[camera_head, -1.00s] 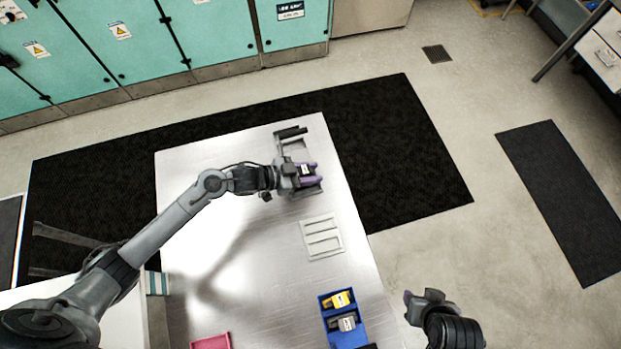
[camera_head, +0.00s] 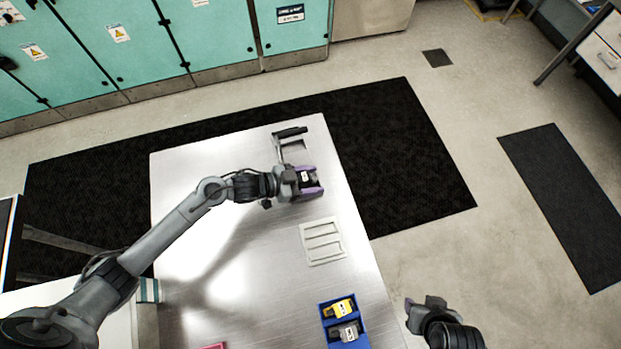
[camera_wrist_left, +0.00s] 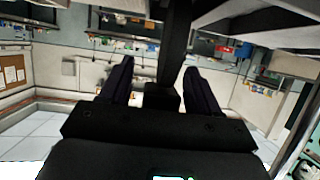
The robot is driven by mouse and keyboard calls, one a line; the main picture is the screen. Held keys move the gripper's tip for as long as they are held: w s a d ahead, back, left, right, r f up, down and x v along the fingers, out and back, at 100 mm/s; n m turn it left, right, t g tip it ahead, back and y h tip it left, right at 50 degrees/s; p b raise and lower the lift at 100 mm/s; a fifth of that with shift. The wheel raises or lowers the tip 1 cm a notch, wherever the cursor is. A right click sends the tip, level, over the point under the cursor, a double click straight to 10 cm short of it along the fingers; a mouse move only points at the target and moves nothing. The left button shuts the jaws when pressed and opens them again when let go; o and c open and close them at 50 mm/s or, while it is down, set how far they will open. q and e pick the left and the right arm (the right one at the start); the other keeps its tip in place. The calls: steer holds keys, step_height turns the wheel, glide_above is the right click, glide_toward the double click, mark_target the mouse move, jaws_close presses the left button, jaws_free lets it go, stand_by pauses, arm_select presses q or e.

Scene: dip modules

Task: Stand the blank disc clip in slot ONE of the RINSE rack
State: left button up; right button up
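My left gripper (camera_head: 310,181) is over the far right part of the steel table. Its purple fingers stand apart, with a dark shape and a white label between them. In the left wrist view the fingers (camera_wrist_left: 158,75) stand on both sides of a dark upright bar (camera_wrist_left: 176,40); I cannot tell whether they grip it. A grey frame with a black bar (camera_head: 290,132) lies partly hidden behind the gripper. A pale slotted rack (camera_head: 323,241) lies nearer; its lettering is unreadable. I cannot identify the blank disc clip surely. My right gripper (camera_head: 418,303) is off the table's right edge, its opening unclear.
A blue tray (camera_head: 327,325) holds a yellow clip (camera_head: 341,308) and a grey clip (camera_head: 345,331) at the near right. A pink tray edge (camera_head: 212,347) shows at the bottom. The table's left and middle (camera_head: 190,175) are clear.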

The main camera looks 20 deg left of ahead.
arm_select(q)
steer(key=shift+r, duration=0.2)
steer(key=v, duration=1.2)
steer(key=s+n+g+y, duration=0.4)
steer(key=s+n+y, duration=0.4)
steer(key=s, duration=0.7)
steer(key=y, duration=0.2)
steer(key=shift+s+f+g+y, duration=0.3)
steer(key=shift+s+f+g, duration=0.05)
steer(key=shift+g, duration=0.05)
steer(key=shift+d, duration=0.1)
